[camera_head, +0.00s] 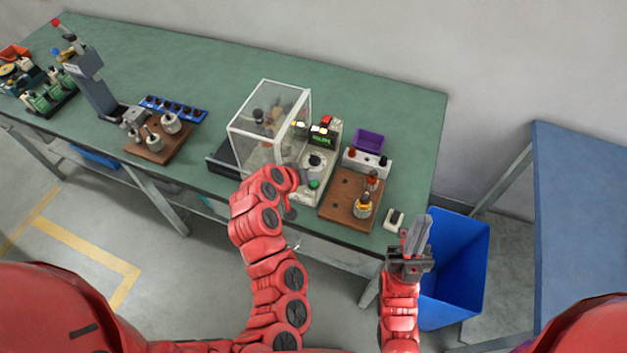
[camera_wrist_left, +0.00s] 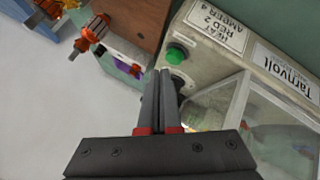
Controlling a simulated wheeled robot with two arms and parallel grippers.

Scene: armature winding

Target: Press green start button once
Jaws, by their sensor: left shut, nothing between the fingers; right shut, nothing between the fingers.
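The green start button (camera_head: 313,184) is on the front of the pale control unit (camera_head: 303,193) beside the clear guard box. In the left wrist view the green button (camera_wrist_left: 175,55) is just beyond and slightly right of my left fingertips (camera_wrist_left: 160,72). The fingers are shut and empty, and a gap to the button seems to show; exact depth is unclear. In the head view my left arm bends over the table's front edge, and its gripper is mostly hidden. My right gripper (camera_head: 416,232) is shut and empty, pointing up near the table's front right corner.
The clear guard box (camera_head: 262,130) stands left of the button. A brown board (camera_head: 350,200) with wound armatures is to its right. A dark round part (camera_wrist_left: 178,82) sits near the button. A blue bin (camera_head: 455,270) is below the table's right end.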

